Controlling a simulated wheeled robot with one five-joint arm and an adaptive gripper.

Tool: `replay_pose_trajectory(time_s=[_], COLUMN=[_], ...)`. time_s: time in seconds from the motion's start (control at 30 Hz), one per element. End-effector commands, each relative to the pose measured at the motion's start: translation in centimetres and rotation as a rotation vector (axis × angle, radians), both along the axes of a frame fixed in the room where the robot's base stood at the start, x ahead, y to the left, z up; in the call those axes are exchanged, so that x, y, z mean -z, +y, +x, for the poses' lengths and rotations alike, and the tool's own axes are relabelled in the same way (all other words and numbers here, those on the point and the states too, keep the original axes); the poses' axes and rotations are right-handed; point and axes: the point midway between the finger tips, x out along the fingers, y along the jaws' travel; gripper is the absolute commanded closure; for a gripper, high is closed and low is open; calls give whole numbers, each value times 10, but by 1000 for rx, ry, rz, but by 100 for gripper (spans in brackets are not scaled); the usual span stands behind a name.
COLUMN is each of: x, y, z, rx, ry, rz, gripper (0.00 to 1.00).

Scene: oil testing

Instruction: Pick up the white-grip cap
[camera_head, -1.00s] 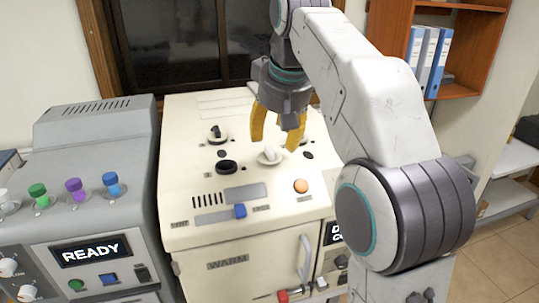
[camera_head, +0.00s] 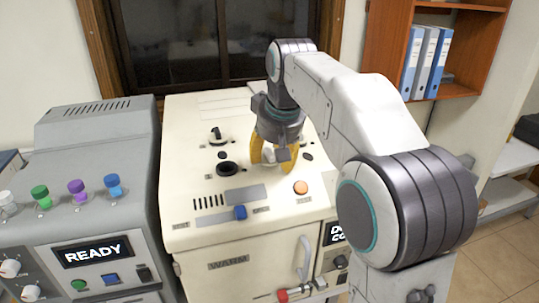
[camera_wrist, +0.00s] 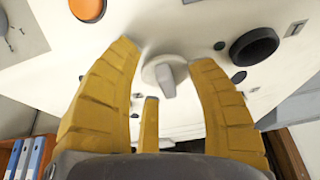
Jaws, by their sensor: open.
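The white-grip cap (camera_wrist: 165,72) is a round white disc with a raised grip, seated on the top of the cream machine. It also shows in the head view (camera_head: 268,156), partly hidden by my fingers. My gripper (camera_head: 270,158) is open, pointing down, with its yellow fingers around the cap. In the wrist view my gripper (camera_wrist: 168,62) has a finger on either side of the cap and a third, shorter finger near it. I cannot tell whether any finger touches it.
The cream machine (camera_head: 190,130) has a black-grip cap (camera_head: 217,136), a dark round opening (camera_head: 227,168), an orange button (camera_head: 301,188) and a blue switch (camera_head: 240,212) around the cap. A grey machine (camera_head: 60,150) with several coloured knobs stands at left. A window is behind.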

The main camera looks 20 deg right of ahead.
Motion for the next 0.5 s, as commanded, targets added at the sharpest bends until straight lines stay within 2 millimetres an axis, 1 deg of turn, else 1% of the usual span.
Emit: replay_pose_trajectory(time_s=[0.27,0.5], x=[1,0], y=[0,0], z=[0,0], rx=[0,0], ry=[0,0], rz=[0,0], gripper=[47,69])
